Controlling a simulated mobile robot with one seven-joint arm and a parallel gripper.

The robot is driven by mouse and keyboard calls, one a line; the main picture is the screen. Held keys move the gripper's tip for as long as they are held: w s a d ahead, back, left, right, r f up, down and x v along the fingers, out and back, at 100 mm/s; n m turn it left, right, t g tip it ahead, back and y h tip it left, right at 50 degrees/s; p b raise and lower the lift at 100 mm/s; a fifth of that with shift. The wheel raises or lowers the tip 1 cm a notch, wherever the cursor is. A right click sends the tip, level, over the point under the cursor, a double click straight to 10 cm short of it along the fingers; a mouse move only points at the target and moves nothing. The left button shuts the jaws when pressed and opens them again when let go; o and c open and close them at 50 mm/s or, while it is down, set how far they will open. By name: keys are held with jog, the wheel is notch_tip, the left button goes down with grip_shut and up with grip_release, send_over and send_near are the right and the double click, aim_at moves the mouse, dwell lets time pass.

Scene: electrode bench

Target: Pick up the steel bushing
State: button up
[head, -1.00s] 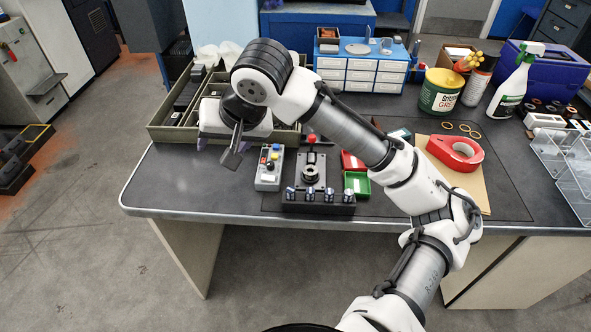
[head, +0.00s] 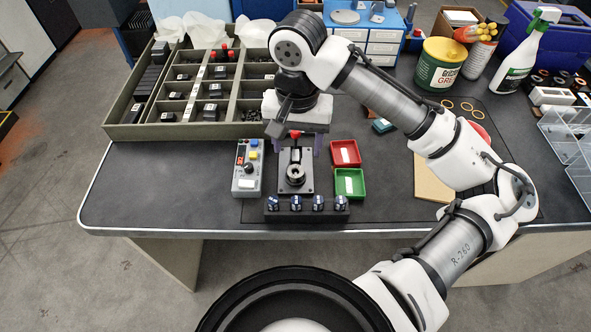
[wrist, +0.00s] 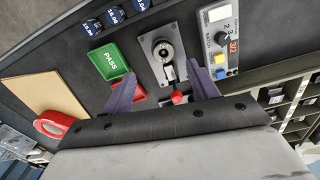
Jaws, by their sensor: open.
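The steel bushing (head: 295,173) appears to be the round, hollow metal part seated in the dark fixture at the front middle of the bench. It also shows near the top centre of the wrist view (wrist: 163,50), with its bore facing the camera. My gripper (head: 298,143) is open and empty, at the fixture's back end by a red knob (head: 295,134). In the wrist view, its two purple fingers (wrist: 163,86) are wide apart, on either side of the fixture's rear part and short of the bushing. Whether they touch anything is unclear.
A grey control box (head: 247,168) stands left of the fixture. A green tray (head: 349,184) and a red tray (head: 345,153) stand right. A rack of labelled dark pieces (head: 307,211) lies in front. A compartmented tray (head: 122,132) is behind left. The bench's left front is clear.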

aim_at(296, 174)
notch_tip(296, 174, down, 4)
jog(key=shift+r, duration=0.25)
jog(key=shift+w+a+f, duration=0.1)
jog(key=shift+w+f, duration=0.1)
jog(key=shift+f, duration=1.15)
jog(key=shift+w+a+f, duration=0.1)
jog(key=shift+w+f, duration=0.1)
jog(key=shift+f, duration=1.15)
jog(key=shift+c, duration=0.5)
jog(key=c, duration=1)
jog(key=shift+r, duration=0.15)
notch_tip(296, 174, up, 20)
jog(key=p, duration=0.1)
